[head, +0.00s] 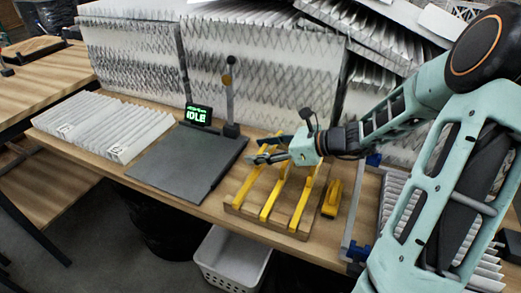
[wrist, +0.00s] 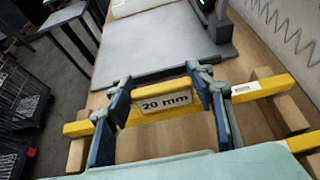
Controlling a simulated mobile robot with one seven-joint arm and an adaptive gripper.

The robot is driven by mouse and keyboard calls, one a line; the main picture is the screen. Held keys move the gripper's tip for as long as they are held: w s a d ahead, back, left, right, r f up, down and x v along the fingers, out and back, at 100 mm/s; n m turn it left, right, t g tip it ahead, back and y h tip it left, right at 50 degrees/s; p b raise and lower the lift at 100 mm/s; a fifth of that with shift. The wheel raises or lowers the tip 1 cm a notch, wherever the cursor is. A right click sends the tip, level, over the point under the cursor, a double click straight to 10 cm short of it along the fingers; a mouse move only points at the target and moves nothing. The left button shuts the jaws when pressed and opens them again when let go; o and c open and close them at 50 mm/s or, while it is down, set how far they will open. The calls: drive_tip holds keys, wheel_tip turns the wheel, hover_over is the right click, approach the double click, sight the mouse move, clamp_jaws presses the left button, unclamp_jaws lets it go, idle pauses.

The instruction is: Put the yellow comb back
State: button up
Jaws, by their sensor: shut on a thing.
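My gripper (head: 262,151) is shut on a yellow comb with a "20 mm" label; the comb's long bar (wrist: 76,128) shows in the wrist view. The label sits between the two fingers (wrist: 166,118). The bar sticks out on both sides of the fingers and carries a barcode sticker at right. In the head view this appears to be the leftmost yellow bar (head: 243,191) on the wooden rack (head: 282,233). The bar lies across the rack's wooden blocks; whether it is fully seated I cannot tell. Its teeth are hidden.
Two more yellow bars (head: 268,207) (head: 300,208) lie on the rack, with a yellow tool (head: 332,198) at its right. A grey plate (head: 186,159) with an "IDLE" display (head: 198,115) and a white pleated filter (head: 105,125) are left. A white basket (head: 232,263) stands below.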

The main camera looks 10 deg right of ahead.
drive_tip(key=shift+f+b, duration=0.4)
drive_tip(key=shift+f, duration=0.15)
drive_tip(key=o, duration=1.6)
drive_tip(key=shift+c, duration=0.2)
